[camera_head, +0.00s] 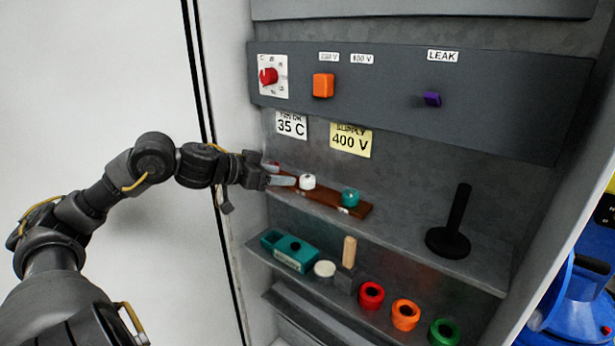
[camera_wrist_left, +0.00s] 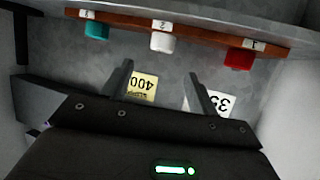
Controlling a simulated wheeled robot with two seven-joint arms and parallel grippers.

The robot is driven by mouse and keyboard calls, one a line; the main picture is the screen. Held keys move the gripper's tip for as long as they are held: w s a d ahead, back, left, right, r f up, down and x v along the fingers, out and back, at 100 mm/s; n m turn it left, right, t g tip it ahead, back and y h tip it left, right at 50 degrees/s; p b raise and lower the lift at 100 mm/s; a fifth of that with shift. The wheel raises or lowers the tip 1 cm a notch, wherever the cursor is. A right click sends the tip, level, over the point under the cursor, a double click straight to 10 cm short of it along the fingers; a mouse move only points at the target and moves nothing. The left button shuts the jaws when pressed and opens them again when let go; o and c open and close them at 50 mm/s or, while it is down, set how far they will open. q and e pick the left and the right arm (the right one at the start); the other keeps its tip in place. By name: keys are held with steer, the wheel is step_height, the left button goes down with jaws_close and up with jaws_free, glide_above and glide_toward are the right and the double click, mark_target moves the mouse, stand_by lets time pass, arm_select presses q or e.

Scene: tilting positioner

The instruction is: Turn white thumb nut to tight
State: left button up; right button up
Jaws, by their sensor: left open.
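The white thumb nut (camera_head: 308,182) sits on a brown strip (camera_head: 328,204) on the upper shelf, between a teal nut (camera_head: 350,197) and a red nut that is partly hidden by my gripper. My left gripper (camera_head: 288,180) is open and empty, with its fingertips just left of the white nut. In the left wrist view the white nut (camera_wrist_left: 162,42) lies just beyond the gap between the open fingertips (camera_wrist_left: 158,72). The teal nut (camera_wrist_left: 96,30) is on the left there and the red nut (camera_wrist_left: 239,59) on the right. My right gripper is out of view.
A black post on a round base (camera_head: 448,241) stands on the shelf's right. The lower shelf holds a teal box (camera_head: 289,250), a wooden peg (camera_head: 349,252) and coloured rings (camera_head: 371,296). A dark panel (camera_head: 390,95) with knobs is above.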

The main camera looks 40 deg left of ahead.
mark_target(305, 177)
arm_select(q)
steer(key=p+x, duration=0.1)
steer(key=x, duration=0.1)
steer(key=p+x, duration=0.1)
steer(key=shift+w+p, duration=0.4)
steer(key=shift+w, duration=0.1)
steer(key=shift+w+p, duration=0.3)
steer(key=p+x, duration=0.1)
steer(key=x, duration=0.3)
steer(key=shift+w+d+f+p, duration=0.1)
steer(key=shift+w+f+p, duration=0.15)
steer(key=shift+f+p, duration=0.15)
steer(key=shift+w+d+f, duration=0.15)
steer(key=shift+w+f, duration=0.15)
steer(key=shift+w, duration=0.15)
steer(key=shift+c, duration=0.5)
steer(key=c, duration=0.9)
